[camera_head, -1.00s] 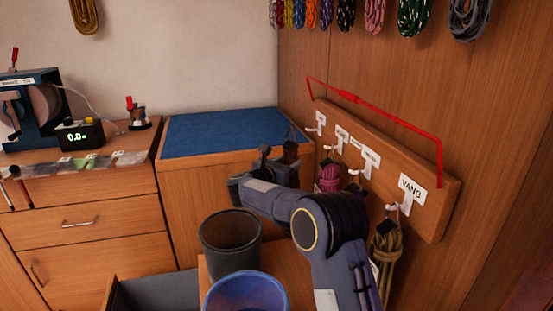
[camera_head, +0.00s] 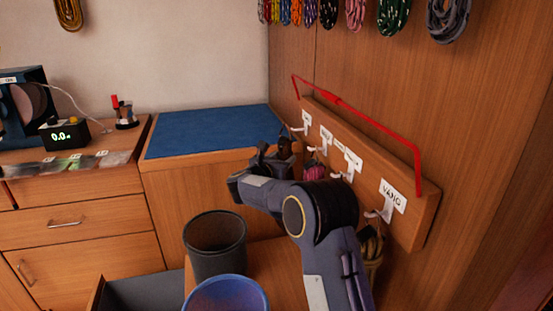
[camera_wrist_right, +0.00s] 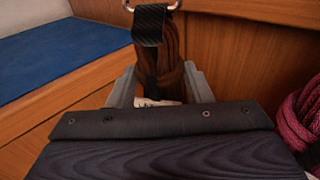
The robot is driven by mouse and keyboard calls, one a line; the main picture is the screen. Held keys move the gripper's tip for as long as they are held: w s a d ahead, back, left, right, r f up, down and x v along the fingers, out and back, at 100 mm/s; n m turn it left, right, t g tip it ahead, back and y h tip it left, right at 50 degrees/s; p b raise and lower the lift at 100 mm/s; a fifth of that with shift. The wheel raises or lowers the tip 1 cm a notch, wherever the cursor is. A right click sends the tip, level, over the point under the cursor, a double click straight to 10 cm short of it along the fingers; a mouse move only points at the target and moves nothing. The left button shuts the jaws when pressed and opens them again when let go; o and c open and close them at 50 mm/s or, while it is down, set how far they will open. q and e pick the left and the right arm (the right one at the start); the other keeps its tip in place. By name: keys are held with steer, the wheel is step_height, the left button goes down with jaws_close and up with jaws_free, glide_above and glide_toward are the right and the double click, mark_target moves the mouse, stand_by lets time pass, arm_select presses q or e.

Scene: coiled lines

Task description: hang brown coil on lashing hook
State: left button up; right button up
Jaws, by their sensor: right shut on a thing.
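In the right wrist view the brown coil (camera_wrist_right: 170,60) hangs upright between my right gripper's fingers (camera_wrist_right: 158,88), with a black band and a metal ring at its top. My right gripper (camera_head: 272,152) is shut on it. In the head view the coil is mostly hidden by the gripper. The gripper is left of the far end of a wooden hook board (camera_head: 414,222). White hooks with labels line the board; the nearest label reads VANG (camera_head: 393,196). The other labels are too small to read, so I cannot tell which is the lashing hook. My left gripper is out of view.
A pink coil (camera_head: 315,170) hangs just right of the gripper, and a tan coil (camera_head: 372,250) hangs under VANG. A red bar (camera_head: 362,121) runs along the board. A dark bin (camera_head: 215,240) and blue bucket (camera_head: 228,295) stand below. A blue-topped counter (camera_head: 205,132) is behind.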

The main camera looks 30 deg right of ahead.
steer(key=shift+s+d+p, duration=0.2)
steer(key=shift+d+p, duration=0.05)
steer(key=shift+d, duration=0.4)
steer(key=shift+s+d+p, duration=0.15)
steer(key=shift+d+p, duration=0.05)
steer(key=shift+d, duration=0.4)
steer(key=shift+d+f, duration=0.2)
steer(key=shift+f, duration=0.05)
steer(key=shift+s+d+f+b, duration=0.15)
steer(key=shift+d+f+b, duration=0.3)
steer(key=shift+b, duration=1.15)
steer(key=o, duration=1.4)
steer(key=shift+c, duration=0.2)
steer(key=shift+f, duration=0.1)
